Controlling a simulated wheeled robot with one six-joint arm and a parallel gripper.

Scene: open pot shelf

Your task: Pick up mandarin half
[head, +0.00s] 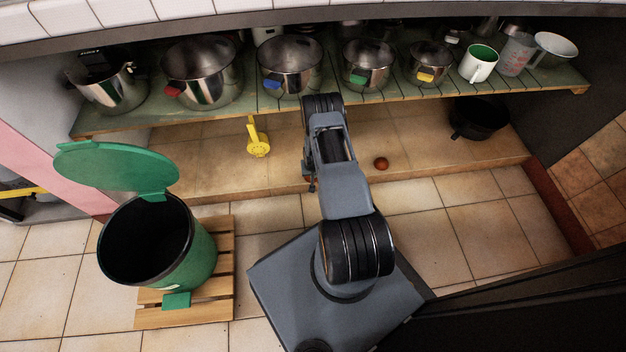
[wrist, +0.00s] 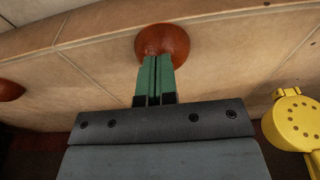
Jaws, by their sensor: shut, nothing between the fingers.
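In the wrist view, a reddish-orange rounded piece (wrist: 163,38), seemingly a mandarin half, lies on the tiled ledge right at my fingertips. My gripper (wrist: 157,60) has its green fingers pressed together with nothing between them. The tips overlap the near edge of this piece in the picture; I cannot tell whether they touch it. A second similar reddish piece (wrist: 9,90) shows at the left edge, partly cut off. In the head view one reddish piece (head: 381,163) lies on the ledge right of my arm.
A yellow perforated utensil (head: 257,140) is on the ledge left of my arm, also in the wrist view (wrist: 298,122). Metal pots (head: 290,66) line the green shelf (head: 140,122) above. A black pot (head: 478,118) stands right. An open green bin (head: 195,245) stands front left.

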